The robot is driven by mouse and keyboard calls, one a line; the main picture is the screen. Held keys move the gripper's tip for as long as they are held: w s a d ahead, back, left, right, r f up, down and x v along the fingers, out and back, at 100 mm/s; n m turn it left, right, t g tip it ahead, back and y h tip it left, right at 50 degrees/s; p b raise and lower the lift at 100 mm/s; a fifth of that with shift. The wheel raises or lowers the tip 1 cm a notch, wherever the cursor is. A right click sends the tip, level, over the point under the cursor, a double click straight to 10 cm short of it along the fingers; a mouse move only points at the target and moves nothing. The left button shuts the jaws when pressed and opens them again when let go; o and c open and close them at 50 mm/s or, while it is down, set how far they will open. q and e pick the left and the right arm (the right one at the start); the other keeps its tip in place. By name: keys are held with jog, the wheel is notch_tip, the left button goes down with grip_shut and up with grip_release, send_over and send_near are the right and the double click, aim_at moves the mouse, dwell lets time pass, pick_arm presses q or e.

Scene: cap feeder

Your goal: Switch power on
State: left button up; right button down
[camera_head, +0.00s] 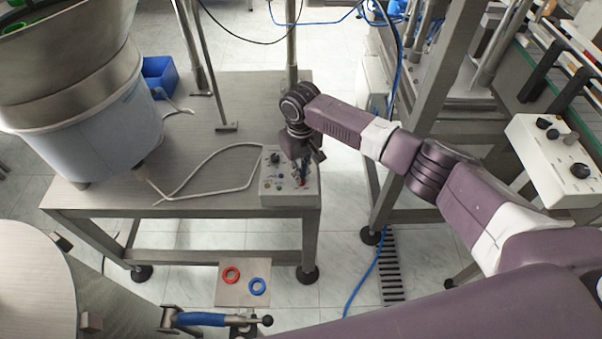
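A small light-grey control box (272,188) with several knobs and buttons sits at the right front corner of the metal table (225,125). My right gripper (303,178) points down over the right half of this box, with its dark fingers at or just above the panel. A small red spot (301,184) shows by the fingertips; I cannot tell if they touch it. The fingers are small and dark here, so their opening is unclear, and they hide part of the panel. My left gripper is not in view.
A large metal bowl feeder (90,120) stands on the table's left, with a blue bin (159,76) behind it. A pale cable (205,160) runs to the box. A second control box (555,150) is at right. Red (231,274) and blue (257,287) rings lie on a small plate (243,299).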

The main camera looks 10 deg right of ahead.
dwell(0.3)
jog(key=m+p, duration=0.2)
jog(key=shift+r+p, duration=0.25)
jog(key=shift+p, duration=0.1)
jog(key=m+p, duration=0.3)
jog(key=shift+m, duration=0.3)
jog(key=m+p, duration=0.2)
jog(key=m, duration=0.1)
jog(key=shift+f+p, duration=0.1)
jog(key=shift+p, duration=0.3)
jog(key=shift+f+m+p, duration=0.1)
jog(key=shift+m+p, duration=0.65)
jog(key=shift+m, duration=0.95)
jog(key=c, duration=2.1)
grip_release()
